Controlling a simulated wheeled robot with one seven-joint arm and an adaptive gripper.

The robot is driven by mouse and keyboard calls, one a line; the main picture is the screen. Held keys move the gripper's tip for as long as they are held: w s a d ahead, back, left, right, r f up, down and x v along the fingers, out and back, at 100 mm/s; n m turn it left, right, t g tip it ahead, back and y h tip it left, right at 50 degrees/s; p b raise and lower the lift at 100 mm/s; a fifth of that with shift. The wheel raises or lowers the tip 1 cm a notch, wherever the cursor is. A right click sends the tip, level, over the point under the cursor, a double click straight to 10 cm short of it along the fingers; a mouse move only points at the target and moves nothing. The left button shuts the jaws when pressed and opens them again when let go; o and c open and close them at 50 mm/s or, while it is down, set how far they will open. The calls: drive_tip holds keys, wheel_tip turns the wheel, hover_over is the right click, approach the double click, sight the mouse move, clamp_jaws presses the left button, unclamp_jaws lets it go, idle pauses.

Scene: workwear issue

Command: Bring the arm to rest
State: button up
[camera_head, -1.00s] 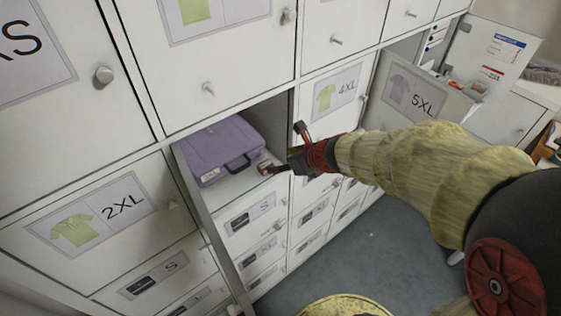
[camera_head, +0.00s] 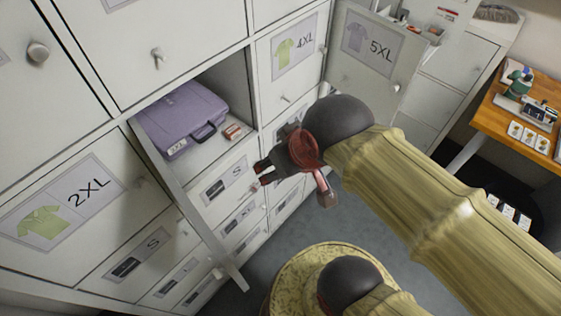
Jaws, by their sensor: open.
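My gripper (camera_head: 262,173) is open and empty, held in the air in front of the drawer fronts, just right of and below an open compartment (camera_head: 236,80). It points left. Its fingers are dark, with a red part behind them. My arm reaches in from the lower right. A purple case (camera_head: 182,116) with a dark handle lies in the compartment. A small red box (camera_head: 232,131) lies on the compartment floor beside the case, apart from the gripper.
An open door panel (camera_head: 205,235) hangs at the compartment's left side. The 5XL door (camera_head: 362,55) stands open at the upper right. A wooden desk (camera_head: 510,118) with bottles and cards is at the right. Grey floor (camera_head: 335,225) lies clear below my arm.

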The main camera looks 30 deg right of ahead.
wheel_tip(320, 180, down, 11)
drive_tip(key=b, duration=1.1)
